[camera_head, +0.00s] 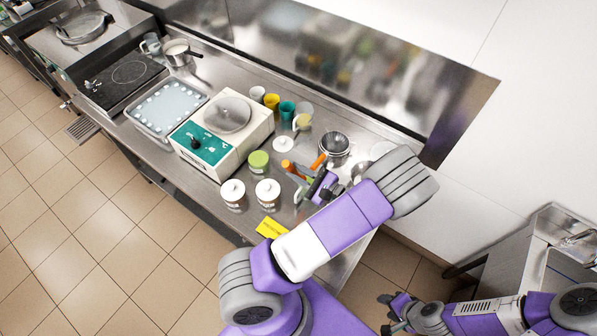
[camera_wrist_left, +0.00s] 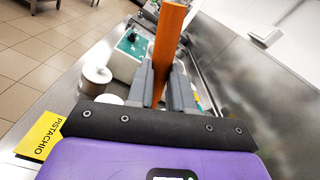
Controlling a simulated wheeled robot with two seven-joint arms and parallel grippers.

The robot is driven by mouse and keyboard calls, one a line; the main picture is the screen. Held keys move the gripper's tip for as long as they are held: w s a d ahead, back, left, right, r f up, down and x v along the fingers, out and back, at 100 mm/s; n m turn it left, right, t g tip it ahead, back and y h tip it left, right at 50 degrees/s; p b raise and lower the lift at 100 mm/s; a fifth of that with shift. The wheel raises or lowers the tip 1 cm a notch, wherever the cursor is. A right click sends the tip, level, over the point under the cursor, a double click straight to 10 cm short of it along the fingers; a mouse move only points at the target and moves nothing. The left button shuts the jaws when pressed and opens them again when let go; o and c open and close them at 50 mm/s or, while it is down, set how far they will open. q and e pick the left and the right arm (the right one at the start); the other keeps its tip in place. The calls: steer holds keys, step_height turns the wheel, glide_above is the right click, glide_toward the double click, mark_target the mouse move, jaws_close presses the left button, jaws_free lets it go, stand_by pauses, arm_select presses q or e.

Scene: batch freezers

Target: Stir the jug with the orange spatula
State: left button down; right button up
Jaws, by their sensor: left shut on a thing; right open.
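My left gripper (camera_head: 322,184) is shut on the orange spatula (camera_head: 318,161), over the right end of the steel counter. In the left wrist view the spatula (camera_wrist_left: 166,45) stands up between the fingers of the gripper (camera_wrist_left: 163,90); its lower end is hidden. A clear jug with pale yellow contents (camera_head: 302,118) stands behind the gripper, among the cups; the spatula is apart from it. A second clear jug (camera_head: 150,44) stands at the far left back. I cannot tell which is meant. My right gripper (camera_head: 393,314) is open and empty at the bottom right, off the counter.
White lidded tubs (camera_head: 267,192), a green-topped tub (camera_head: 258,161) and a batch freezer (camera_head: 215,130) stand left of the gripper. Steel bowls (camera_head: 335,146) stand close behind it. A yellow pistachio label (camera_wrist_left: 40,137) lies at the front edge. My left arm hides the counter's right end.

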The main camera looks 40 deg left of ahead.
stand_by(0.4)
arm_select(q)
step_height(320, 180, up, 5)
steer(key=shift+r, duration=0.1)
stand_by(0.4)
stand_by(0.5)
